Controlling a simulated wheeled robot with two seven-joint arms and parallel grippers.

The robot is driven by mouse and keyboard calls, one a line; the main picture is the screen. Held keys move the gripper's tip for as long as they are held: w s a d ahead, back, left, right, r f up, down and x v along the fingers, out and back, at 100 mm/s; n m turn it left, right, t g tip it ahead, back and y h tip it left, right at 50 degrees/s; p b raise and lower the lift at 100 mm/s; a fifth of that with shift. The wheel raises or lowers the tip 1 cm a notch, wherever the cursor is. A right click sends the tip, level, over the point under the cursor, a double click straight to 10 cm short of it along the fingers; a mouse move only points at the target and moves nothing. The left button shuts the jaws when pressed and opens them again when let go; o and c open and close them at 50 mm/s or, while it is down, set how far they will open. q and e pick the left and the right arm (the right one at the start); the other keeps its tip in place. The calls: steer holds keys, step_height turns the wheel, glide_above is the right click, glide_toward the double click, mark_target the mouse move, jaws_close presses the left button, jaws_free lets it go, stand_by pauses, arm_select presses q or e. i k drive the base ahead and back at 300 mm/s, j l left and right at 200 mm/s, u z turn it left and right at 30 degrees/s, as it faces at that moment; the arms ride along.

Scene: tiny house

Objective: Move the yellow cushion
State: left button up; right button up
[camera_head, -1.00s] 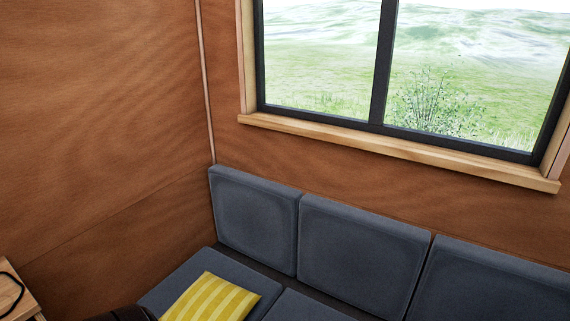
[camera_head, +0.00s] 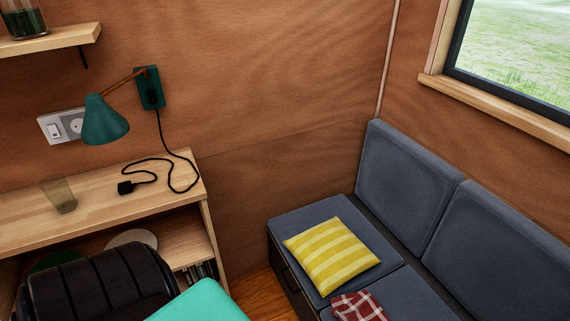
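The yellow cushion (camera_head: 331,255) has pale stripes and lies flat on the grey seat pad at the far end of the sofa (camera_head: 297,226). It lies close to the front edge of the seat, apart from the backrest. A black ribbed part and a teal part show at the bottom left; I cannot tell for sure what they are. Neither of my grippers shows in the view.
A red checked cloth (camera_head: 357,307) lies on the seat near the cushion. A wooden shelf unit (camera_head: 117,197) with a glass (camera_head: 59,195) and a black cable stands at the left. A teal lamp (camera_head: 106,120) hangs on the wall. Some wooden floor (camera_head: 262,292) shows between shelf and sofa.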

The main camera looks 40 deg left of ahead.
mark_target(330, 254)
steer(key=u, duration=1)
steer(key=j, duration=0.2)
